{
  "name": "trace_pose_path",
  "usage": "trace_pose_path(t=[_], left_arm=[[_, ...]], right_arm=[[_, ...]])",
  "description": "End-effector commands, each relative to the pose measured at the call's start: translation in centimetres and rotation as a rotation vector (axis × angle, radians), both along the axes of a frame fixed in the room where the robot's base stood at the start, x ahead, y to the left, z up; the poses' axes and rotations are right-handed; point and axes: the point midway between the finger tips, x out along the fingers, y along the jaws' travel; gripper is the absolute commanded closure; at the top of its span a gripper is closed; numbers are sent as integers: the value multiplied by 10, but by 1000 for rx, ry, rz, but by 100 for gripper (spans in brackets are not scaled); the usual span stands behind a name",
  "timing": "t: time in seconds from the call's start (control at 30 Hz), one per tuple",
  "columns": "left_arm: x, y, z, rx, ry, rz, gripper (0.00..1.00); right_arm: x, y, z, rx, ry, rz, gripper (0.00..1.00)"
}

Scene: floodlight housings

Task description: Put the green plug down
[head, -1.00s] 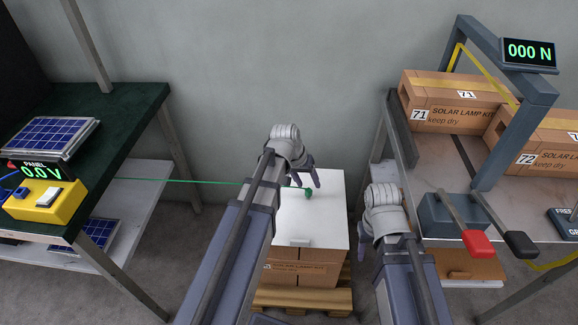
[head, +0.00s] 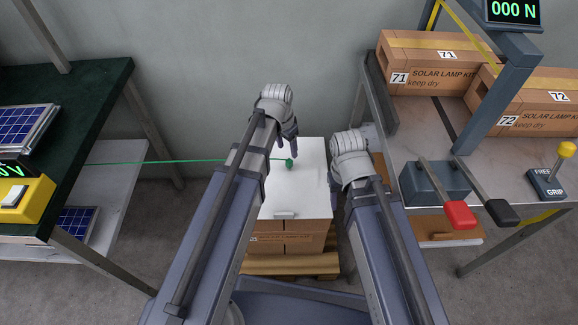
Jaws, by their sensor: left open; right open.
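The green plug (head: 289,164) is on the white top (head: 308,185) of a stack of cartons in the middle of the head view. Its green cord (head: 150,161) runs left toward the dark green bench. My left gripper (head: 288,151) is open, just above and beside the plug; I cannot tell whether a finger touches it. My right gripper (head: 352,140) is at the right of the white top, apart from the plug, and its fingers are mostly hidden behind its wrist.
The green bench (head: 100,85) on the left holds a solar panel (head: 24,124) and a yellow meter box (head: 28,200). On the right, a table carries lamp-kit cartons (head: 435,66), a grey frame (head: 495,103) and levers with red (head: 459,214) and black (head: 501,212) grips. Cartons stand on a pallet (head: 290,264).

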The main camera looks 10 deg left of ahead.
Motion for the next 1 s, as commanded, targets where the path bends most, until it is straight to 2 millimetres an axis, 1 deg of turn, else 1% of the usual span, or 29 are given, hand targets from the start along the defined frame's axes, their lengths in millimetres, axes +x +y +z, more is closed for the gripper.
trace_pose_path(t=[0.07, 0.17, 0.27, 0.43, 0.57, 0.67, 0.87, 0.93, 1.0], left_arm=[[0, 0, 0, 0, 0, 0, 40], [-1, -1, -6, 0, 0, 0, 40], [-3, -2, -16, 0, 0, 0, 40], [-8, -5, -38, 0, 0, 0, 40], [-5, -6, -51, 0, 0, 1, 40], [-4, -7, -53, 0, 0, 1, 40], [-4, -6, -51, 0, 0, 1, 40], [-4, -6, -51, 0, 0, 1, 46], [-4, -6, -51, 0, 0, 1, 53]], right_arm=[[0, 0, 0, 0, 0, 0, 50], [0, 0, -6, -1, 0, 0, 50], [0, 0, -16, -2, -1, 1, 50], [0, -1, -37, -6, -2, 2, 50], [1, -2, -51, -7, -3, 4, 50], [1, -2, -53, -8, -4, 4, 50], [1, -2, -51, -8, -4, 4, 50], [1, -2, -51, -8, -4, 4, 50], [1, -2, -51, -8, -4, 4, 50]])
